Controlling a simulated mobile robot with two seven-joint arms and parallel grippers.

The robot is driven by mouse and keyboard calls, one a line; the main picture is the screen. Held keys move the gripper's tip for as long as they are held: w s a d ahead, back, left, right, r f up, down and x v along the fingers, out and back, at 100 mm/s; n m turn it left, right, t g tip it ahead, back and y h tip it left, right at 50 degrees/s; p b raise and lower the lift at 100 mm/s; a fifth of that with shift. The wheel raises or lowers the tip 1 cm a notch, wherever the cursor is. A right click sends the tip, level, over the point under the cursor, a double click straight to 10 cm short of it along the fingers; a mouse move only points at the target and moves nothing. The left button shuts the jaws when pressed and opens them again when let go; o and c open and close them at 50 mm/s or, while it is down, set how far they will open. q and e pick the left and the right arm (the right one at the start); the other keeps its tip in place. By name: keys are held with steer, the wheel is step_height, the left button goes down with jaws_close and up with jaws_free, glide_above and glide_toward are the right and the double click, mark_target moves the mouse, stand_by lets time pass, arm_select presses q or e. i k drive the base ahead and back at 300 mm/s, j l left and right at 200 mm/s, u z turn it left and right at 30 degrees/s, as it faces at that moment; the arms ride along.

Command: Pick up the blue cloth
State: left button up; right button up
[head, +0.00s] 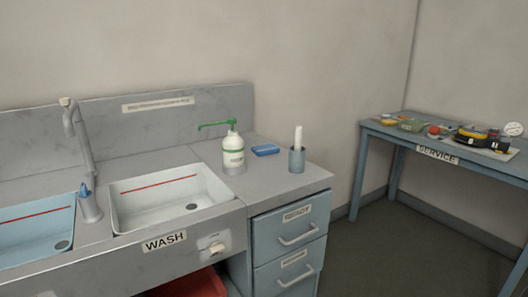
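A small flat blue item (265,150), which looks like the blue cloth, lies on the grey counter (262,183). It sits between the white pump bottle and the grey-blue cup, slightly behind them. It is small in the view, so its folds cannot be made out. Neither of my grippers shows in the head view.
A white bottle (233,158) with a green pump and a cup (297,161) holding a white roll flank the cloth. Left are a white basin (160,216), a blue basin (32,243) and a tap (78,145). A service table (391,134) with several items stands right.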

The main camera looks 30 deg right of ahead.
mark_target(268, 150)
steer(key=z, duration=1.8)
steer(key=i+l+z, duration=0.2)
steer(key=i+z, duration=0.55)
steer(key=z, duration=0.15)
steer(key=i+l, duration=0.1)
steer(key=i, duration=0.55)
steer(key=i+l, duration=0.1)
steer(key=i, duration=0.6)
steer(key=i+u, duration=0.45)
steer(key=i+l+u, duration=0.1)
steer(key=i+u, duration=0.75)
steer(key=i, duration=0.25)
steer(key=i+l+u, duration=0.1)
steer(key=i+u, duration=0.3)
steer(key=i, duration=0.25)
steer(key=i+u, duration=0.2)
steer(key=u, duration=2.65)
